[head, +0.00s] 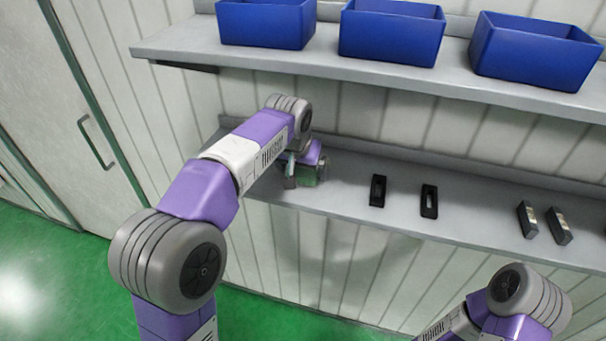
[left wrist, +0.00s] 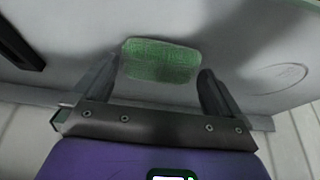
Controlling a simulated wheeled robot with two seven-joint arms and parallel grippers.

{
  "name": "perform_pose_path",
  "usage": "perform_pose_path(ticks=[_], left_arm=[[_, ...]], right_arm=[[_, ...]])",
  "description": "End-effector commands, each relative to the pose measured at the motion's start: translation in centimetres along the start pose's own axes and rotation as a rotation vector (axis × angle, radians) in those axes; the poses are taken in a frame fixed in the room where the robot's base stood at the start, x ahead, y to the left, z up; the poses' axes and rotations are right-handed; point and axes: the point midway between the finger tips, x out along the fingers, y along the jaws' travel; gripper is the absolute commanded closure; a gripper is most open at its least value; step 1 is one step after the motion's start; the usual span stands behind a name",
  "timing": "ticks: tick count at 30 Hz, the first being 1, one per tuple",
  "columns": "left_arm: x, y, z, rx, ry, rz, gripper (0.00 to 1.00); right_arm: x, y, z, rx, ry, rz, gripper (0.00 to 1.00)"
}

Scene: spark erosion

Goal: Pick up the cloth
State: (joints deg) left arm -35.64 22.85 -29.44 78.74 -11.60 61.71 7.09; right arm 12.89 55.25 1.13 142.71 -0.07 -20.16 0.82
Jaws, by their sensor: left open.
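The cloth is a small green textured pad (left wrist: 160,60) lying on the grey shelf, seen in the left wrist view between my left gripper's fingers and just beyond their tips. In the head view a green patch of the cloth (head: 306,174) shows beside my left gripper (head: 298,180), partly covered by it. My left gripper (left wrist: 158,82) is open, with one finger on each side of the cloth; I cannot tell whether they touch it. My right arm shows at the bottom right of the head view, but its gripper is out of view.
The lower shelf (head: 335,200) carries two black holders (head: 378,190) (head: 429,201) and two dark blocks (head: 527,220) (head: 558,226) to the right. An upper shelf (head: 420,76) with blue bins (head: 392,32) hangs above my left arm. Bare shelf lies between the cloth and the holders.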

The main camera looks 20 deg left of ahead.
Motion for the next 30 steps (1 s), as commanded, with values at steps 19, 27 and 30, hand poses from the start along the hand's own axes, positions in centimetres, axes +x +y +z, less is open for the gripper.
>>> perform_pose_path(ticks=[19, 27, 30], left_arm=[[0.3, 0.0, 0.0, 0.0, 0.001, 0.0, 0.4], [-0.3, 0.0, -0.3, 0.0, 0.002, 0.0, 0.4], [-1.2, 0.0, -0.7, 0.0, 0.004, 0.001, 0.4]], right_arm=[[0.0, 0.0, 0.0, 0.0, 0.0, 0.0, 0.57], [-0.1, 0.0, 0.0, 0.0, 0.0, 0.0, 0.57], [-0.2, -0.1, 0.0, 0.0, 0.0, 0.0, 0.57]])
